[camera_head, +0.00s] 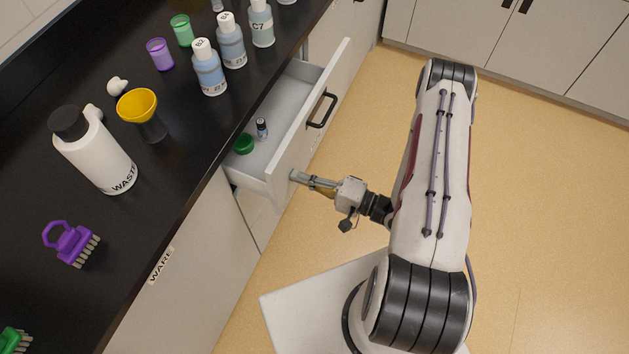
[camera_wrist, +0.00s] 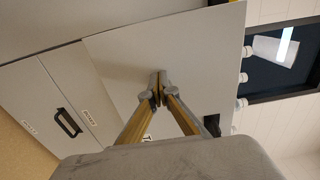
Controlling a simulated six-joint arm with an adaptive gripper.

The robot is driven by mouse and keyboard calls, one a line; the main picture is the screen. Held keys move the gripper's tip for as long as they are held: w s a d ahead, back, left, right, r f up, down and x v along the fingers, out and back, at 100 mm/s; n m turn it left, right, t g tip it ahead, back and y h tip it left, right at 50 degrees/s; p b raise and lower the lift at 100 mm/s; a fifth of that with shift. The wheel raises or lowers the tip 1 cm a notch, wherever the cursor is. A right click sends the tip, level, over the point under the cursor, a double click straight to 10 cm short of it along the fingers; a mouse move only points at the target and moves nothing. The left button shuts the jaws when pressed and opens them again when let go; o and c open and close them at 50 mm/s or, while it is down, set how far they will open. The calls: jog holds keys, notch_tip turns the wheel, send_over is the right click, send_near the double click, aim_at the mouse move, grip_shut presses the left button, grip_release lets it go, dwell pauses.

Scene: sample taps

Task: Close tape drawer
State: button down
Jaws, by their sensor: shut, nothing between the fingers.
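The drawer (camera_head: 300,150) under the dark counter stands open, pulled out toward my arm. Its black handle (camera_head: 321,110) is on the front panel.
On the counter (camera_head: 195,140) stand several labelled bottles (camera_head: 209,68), a white WASTE bottle (camera_head: 95,150), a yellow funnel (camera_head: 137,105) and a purple brush (camera_head: 70,243). A closed front labelled WARE (camera_head: 160,268) is beside the drawer. The floor (camera_head: 540,190) at right is clear.

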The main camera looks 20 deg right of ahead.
send_over(256, 172)
dwell(0.7)
dwell(0.4)
jog(key=v, duration=1.4)
jog(key=shift+s, duration=0.15)
dwell(0.5)
jog(key=shift+d, duration=0.1)
dwell(0.6)
